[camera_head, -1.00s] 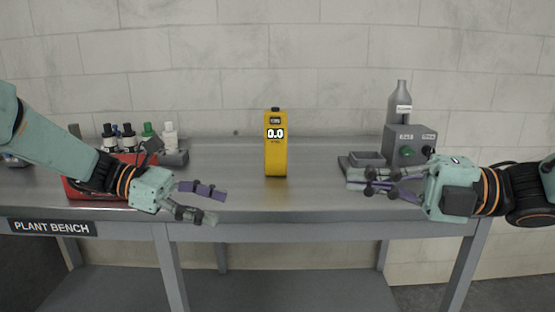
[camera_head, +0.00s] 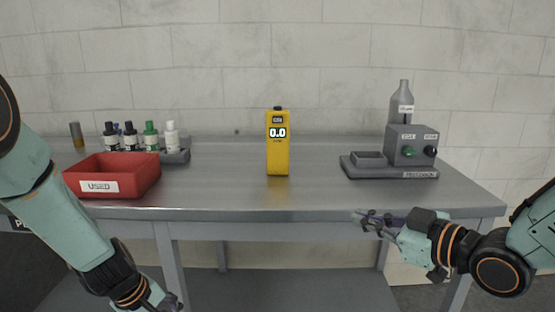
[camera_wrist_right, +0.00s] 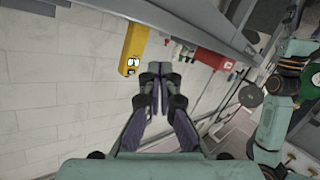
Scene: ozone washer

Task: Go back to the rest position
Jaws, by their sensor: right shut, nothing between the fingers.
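My right gripper (camera_head: 368,218) is shut and empty in front of the bench's front edge, at the right in the head view, with its fingers pointing left. In the right wrist view its two fingers (camera_wrist_right: 154,80) meet with nothing between them. My left gripper (camera_head: 165,303) hangs low at the bottom edge of the head view, below the bench top. Only part of it shows and most of its fingers are cut off, so its opening is unclear.
On the bench (camera_head: 225,195) stand a yellow meter (camera_head: 277,155) reading 0.0, a red bin (camera_head: 140,177) marked USED, several small bottles (camera_head: 150,136) in a rack, and a grey station (camera_head: 407,145) with a grey bottle (camera_head: 402,103). The bench's front edge lies close to both arms.

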